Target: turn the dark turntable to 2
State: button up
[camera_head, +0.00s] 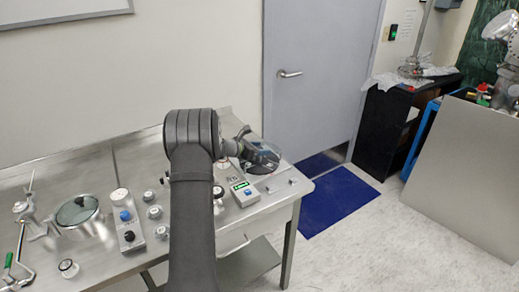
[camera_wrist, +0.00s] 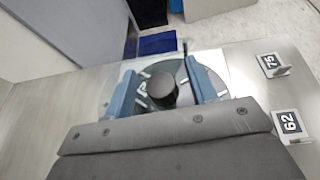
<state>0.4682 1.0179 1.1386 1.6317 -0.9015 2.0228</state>
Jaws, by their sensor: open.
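The dark turntable (camera_wrist: 181,76) is a round dark disc with pale marks near its rim, lying on the metal bench. A black round knob (camera_wrist: 162,86) stands at its middle. My gripper (camera_wrist: 161,72) is open, with one blue-grey finger on each side of the knob and visible gaps between. The fingers are over the disc; I cannot tell how high. In the head view the turntable (camera_head: 265,156) is at the right end of the bench, partly hidden by my gripper (camera_head: 245,148). Its numbers are too small to read, and my gripper hides its near part.
A box with a green display (camera_head: 243,190) is close by. Several knobs, a blue-button box (camera_head: 125,217) and a round glass-topped dish (camera_head: 77,210) fill the bench's left.

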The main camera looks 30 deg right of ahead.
grip_shut()
jog(key=shift+w+m+g, duration=0.1)
jog(key=shift+m+g, duration=0.7)
jog(key=shift+g, duration=0.2)
jog(key=shift+m+g+y, duration=0.3)
jog(key=shift+m+g, duration=1.3)
jog(key=shift+g, duration=0.2)
grip_release()
